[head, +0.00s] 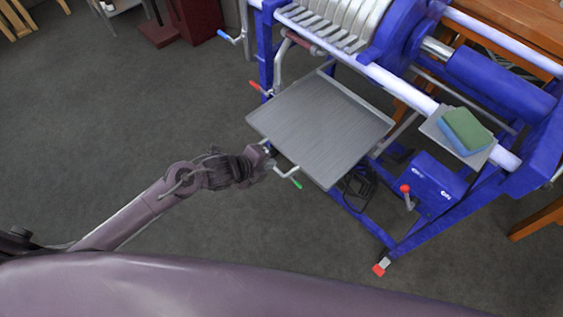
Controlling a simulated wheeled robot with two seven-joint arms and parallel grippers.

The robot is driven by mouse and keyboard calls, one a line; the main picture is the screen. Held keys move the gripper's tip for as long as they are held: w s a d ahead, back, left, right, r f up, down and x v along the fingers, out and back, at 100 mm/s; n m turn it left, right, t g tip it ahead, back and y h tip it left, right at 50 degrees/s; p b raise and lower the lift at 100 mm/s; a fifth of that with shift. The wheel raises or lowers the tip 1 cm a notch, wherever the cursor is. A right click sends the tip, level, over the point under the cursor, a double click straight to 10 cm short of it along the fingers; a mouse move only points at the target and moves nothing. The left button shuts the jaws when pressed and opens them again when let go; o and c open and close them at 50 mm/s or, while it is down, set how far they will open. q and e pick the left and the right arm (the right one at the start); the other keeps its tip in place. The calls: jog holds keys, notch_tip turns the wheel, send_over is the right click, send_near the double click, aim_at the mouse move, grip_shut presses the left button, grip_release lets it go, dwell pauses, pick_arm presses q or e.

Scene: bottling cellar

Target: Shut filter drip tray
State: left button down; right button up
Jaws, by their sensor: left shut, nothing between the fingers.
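The filter drip tray (318,125) is a flat grey metal tray sticking out from the blue filter frame (385,245) toward me. My left gripper (267,152) is shut and empty at the tray's near left edge, close to a bent metal handle with a green tip (291,176). I cannot tell whether the fingers touch the tray or the handle. My right gripper is not in view.
Filter plates (330,22) stand above the tray. A green and blue sponge (466,131) lies on a small shelf at the right. Levers with red (256,86) and blue (225,36) grips stick out at the left. Floor (120,110) left of the frame is clear.

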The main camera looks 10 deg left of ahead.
aim_at(291, 160)
pick_arm(q)
jog(key=x, duration=0.8)
jog(key=shift+w+b, duration=0.1)
jog(key=shift+b, duration=0.2)
jog(key=shift+d+f, duration=0.1)
